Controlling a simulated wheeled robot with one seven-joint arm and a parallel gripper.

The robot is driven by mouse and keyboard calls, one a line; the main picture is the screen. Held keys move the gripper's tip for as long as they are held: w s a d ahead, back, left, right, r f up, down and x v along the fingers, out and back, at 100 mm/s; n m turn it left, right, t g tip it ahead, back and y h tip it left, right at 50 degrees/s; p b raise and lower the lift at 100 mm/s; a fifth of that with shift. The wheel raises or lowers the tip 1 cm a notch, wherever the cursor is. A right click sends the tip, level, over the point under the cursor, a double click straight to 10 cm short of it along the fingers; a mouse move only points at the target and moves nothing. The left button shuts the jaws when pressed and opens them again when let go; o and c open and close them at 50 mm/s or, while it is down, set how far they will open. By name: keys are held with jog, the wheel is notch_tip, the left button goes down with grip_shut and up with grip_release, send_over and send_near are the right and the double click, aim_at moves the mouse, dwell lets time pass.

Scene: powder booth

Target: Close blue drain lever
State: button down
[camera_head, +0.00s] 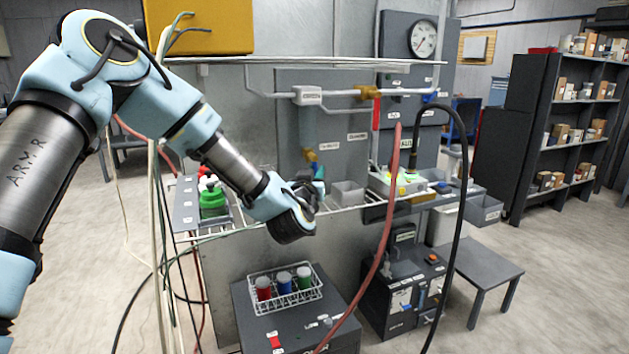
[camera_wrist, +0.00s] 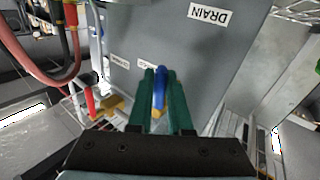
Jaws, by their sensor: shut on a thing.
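The blue drain lever (camera_wrist: 159,87) shows in the wrist view between the two green fingers of my gripper (camera_wrist: 158,74), which is shut on it. A brass-coloured part shows just below the lever between the fingers. The DRAIN label (camera_wrist: 209,17) appears upside down on the grey panel beyond. In the head view my gripper (camera_head: 318,183) is at the panel, below a brass fitting (camera_head: 310,156). The arm's end partly hides the grip there, and I cannot make out the lever's angle clearly.
A red lever (camera_head: 376,114) hangs from the pipe to the right, near a pressure gauge (camera_head: 423,39). Red and black hoses cross in front of the bench. A wire basket of jars (camera_head: 284,287) sits below.

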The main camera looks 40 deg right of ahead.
jog(key=n+b, duration=0.1)
jog(key=b, duration=0.1)
jog(key=f+n+t+b, duration=0.1)
jog(key=b, duration=0.2)
jog(key=shift+s+d+h, duration=0.15)
jog(key=shift+d+h, duration=0.2)
jog(key=shift+h, duration=0.05)
jog(key=r+n+t+y+b, duration=0.1)
jog(key=n+t+y+b, duration=0.1)
jog(key=n+t+b, duration=0.2)
jog(key=d+r+n+t+y+b, duration=0.1)
jog(key=r+n+t+y+b, duration=0.1)
jog(key=n+b, duration=0.8)
jog(key=s+d+r+n+t+y+b, duration=0.1)
jog(key=n+t+y+b, duration=0.2)
jog(key=b, duration=1)
jog(key=shift+d+r+n+t, duration=0.15)
jog(key=shift+n+t, duration=0.5)
jog(key=shift+n, duration=0.6)
jog(key=shift+d+r+n+t, duration=0.1)
jog(key=shift+n+t, duration=0.55)
jog(key=shift+n, duration=0.6)
jog(key=shift+w+r+b, duration=0.1)
jog(key=shift+r+b, duration=0.05)
jog(key=shift+b, duration=0.15)
jog(key=c, duration=0.8)
grip_release()
jog(key=shift+c, duration=0.2)
